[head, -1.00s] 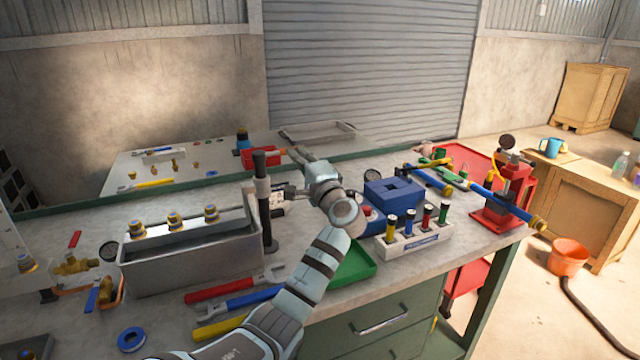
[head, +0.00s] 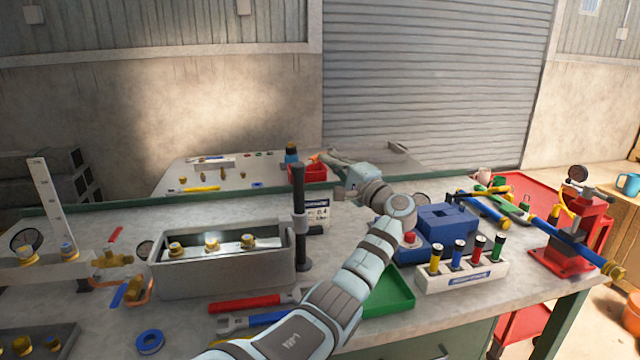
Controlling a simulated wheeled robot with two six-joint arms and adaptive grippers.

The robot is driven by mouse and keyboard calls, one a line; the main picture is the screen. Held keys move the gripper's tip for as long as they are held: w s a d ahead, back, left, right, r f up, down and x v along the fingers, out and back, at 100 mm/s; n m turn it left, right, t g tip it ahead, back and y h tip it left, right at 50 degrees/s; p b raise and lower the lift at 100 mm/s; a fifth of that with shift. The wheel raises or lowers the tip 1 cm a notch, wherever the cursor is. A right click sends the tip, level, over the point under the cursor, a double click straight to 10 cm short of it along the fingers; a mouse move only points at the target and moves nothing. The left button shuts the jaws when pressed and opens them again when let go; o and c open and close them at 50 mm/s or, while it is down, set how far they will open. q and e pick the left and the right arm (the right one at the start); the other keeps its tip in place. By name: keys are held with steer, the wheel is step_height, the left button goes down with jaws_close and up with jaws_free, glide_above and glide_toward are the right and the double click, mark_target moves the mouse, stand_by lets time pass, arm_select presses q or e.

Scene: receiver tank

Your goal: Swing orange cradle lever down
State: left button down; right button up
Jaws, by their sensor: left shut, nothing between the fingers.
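I cannot make out a cradle lever for certain. A small orange piece (head: 313,158) shows at the back of the bench, just left of my left gripper's tip and above a red bin; its shape is too small to read. An orange bent bracket (head: 148,288) is at the left, beside a blue-handled brass valve (head: 128,294). My left gripper (head: 332,156) is shut and empty, reaching over the bench toward its far side, well away from the bracket. Whether it touches the small orange piece is unclear. My right gripper is out of view.
A grey tank (head: 220,275) with brass fittings stands left of my arm, beside a dark upright post (head: 300,205). A blue block (head: 447,225), a rack of coloured cylinders (head: 465,278) and a green tray (head: 392,295) are right of my arm. A red press (head: 572,235) stands farther right.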

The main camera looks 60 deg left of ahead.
arm_select(q)
steer(key=shift+a, duration=0.1)
stand_by(0.5)
steer(key=w+d+f, duration=0.1)
steer(key=w+d, duration=0.2)
steer(key=d, duration=0.3)
steer(key=w+d+f, duration=0.1)
steer(key=w+d, duration=0.2)
steer(key=d, duration=0.3)
steer(key=shift+d+f+b, duration=0.3)
steer(key=shift+f+b, duration=0.05)
steer(key=shift+f, duration=0.05)
steer(key=shift+a, duration=0.1)
